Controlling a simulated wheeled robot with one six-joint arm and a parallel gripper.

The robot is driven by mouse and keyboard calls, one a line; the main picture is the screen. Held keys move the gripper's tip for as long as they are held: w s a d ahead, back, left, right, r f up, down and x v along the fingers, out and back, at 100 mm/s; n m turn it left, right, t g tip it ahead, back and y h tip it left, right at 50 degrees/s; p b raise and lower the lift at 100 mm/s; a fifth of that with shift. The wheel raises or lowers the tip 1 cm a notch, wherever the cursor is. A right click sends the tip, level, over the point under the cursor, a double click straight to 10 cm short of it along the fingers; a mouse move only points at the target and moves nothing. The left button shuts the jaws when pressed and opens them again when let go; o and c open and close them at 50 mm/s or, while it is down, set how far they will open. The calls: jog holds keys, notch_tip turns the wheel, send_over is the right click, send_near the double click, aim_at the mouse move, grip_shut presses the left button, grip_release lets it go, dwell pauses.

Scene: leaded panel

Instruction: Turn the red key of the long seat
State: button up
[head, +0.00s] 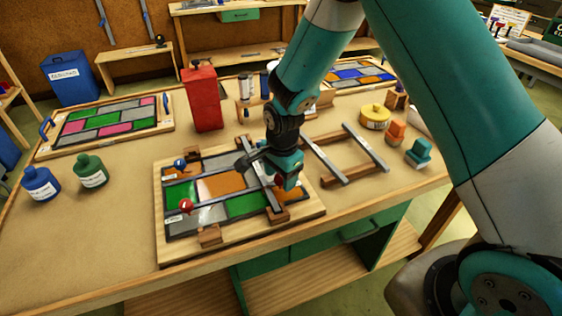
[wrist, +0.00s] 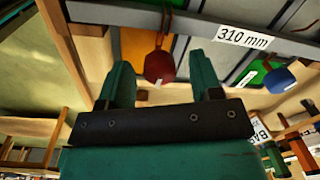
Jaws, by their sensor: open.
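In the wrist view, the red key (wrist: 160,66) is a round dark-red knob with a small white tag, hanging by a metal bar. My gripper (wrist: 162,78) is open, with one green finger on each side of the red key and gaps to both. In the head view, my gripper (head: 284,181) is low over the right part of the leaded panel (head: 240,247); a little red shows at its fingers. Another red knob (head: 186,206) and a blue knob (head: 179,164) stand at the panel's left. A bar label (wrist: 242,37) reads 310 mm.
A blue key (wrist: 278,80) hangs to the right in the wrist view. Brown blocks (head: 209,235) sit at the panel's edge. Bottles (head: 91,171) stand at the left.

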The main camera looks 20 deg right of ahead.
notch_tip(320, 180, up, 17)
jog(key=b, duration=0.1)
jog(key=shift+s+d+b, duration=0.15)
jog(key=shift+s+b, duration=0.15)
jog(key=shift+s, duration=0.15)
jog(key=shift+r, duration=0.1)
jog(key=s+a+r+n+y, duration=0.2)
jog(key=s+n, duration=0.8)
jog(key=s, duration=0.2)
jog(key=s+a+r+n+y, duration=0.2)
jog(key=s+a+r+n, duration=0.1)
jog(key=s+n, duration=0.8)
jog(key=shift+s+g, duration=0.3)
jog(key=shift+s, duration=0.15)
jog(key=shift+r, duration=0.1)
